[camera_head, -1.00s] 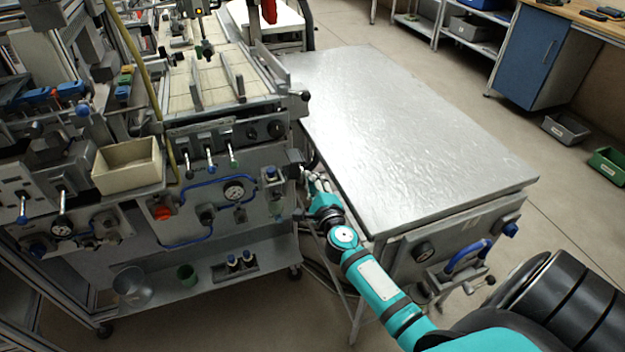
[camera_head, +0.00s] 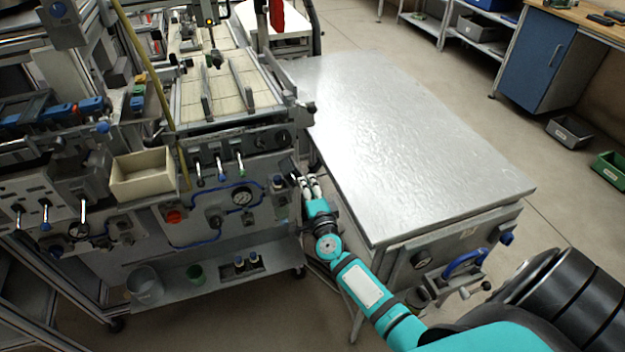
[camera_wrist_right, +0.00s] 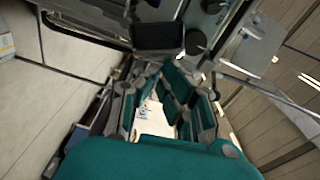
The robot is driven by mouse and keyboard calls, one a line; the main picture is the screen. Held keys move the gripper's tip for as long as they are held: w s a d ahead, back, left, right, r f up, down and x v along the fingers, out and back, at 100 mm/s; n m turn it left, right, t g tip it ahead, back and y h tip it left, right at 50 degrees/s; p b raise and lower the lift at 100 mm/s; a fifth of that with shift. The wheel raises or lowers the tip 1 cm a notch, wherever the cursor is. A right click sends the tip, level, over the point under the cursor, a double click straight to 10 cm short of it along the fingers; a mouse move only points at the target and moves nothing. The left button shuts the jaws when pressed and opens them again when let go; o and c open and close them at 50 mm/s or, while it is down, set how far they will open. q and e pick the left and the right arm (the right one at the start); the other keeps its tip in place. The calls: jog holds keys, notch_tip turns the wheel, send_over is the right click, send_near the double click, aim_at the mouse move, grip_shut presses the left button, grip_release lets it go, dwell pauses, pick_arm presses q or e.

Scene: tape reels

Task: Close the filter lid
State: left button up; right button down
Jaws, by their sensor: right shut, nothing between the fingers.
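My right gripper (camera_head: 308,184) is at the right end of the machine's front panel, beside the grey work table. It is shut and empty. A small dark block or flap (camera_head: 288,168) is just left of its fingertips; it may be the filter lid, but it is too small to be sure. In the right wrist view a dark rectangular box (camera_wrist_right: 158,38) stands just beyond the fingers (camera_wrist_right: 160,85). I cannot tell whether the fingers touch it or how far the lid is open. My left gripper does not show.
The grey work table (camera_head: 420,140) stands close on the right of my right arm. The machine's front panel (camera_head: 215,200) carries a gauge, blue hoses and levers. A beige bin (camera_head: 142,175) sits on the left.

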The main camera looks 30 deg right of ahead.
aim_at(294, 181)
jog(key=n, duration=0.1)
jog(key=a+n+p, duration=0.1)
jog(key=n, duration=0.1)
jog(key=shift+w+a+r+p, duration=0.15)
jog(key=shift+a+r+p, duration=0.15)
jog(key=shift+r, duration=0.1)
jog(key=a+n, duration=0.1)
jog(key=n+p, duration=0.1)
jog(key=n, duration=0.1)
jog(key=shift+w+a+n, duration=0.25)
jog(key=shift+a+n, duration=0.05)
jog(key=shift+a, duration=0.1)
jog(key=a+n, duration=0.1)
jog(key=n+p, duration=0.1)
jog(key=n, duration=0.1)
jog(key=shift+w+a+f+t, duration=0.15)
jog(key=shift+a+f+t, duration=0.15)
jog(key=shift+a+t, duration=0.1)
jog(key=shift+w+a+f+n, duration=0.1)
jog(key=shift+a+f+n, duration=0.15)
jog(key=shift+n, duration=0.55)
jog(key=shift+w+a+f+n, duration=0.1)
jog(key=shift+a+n, duration=0.1)
jog(key=shift+n, duration=0.6)
jog(key=shift+s, duration=0.1)
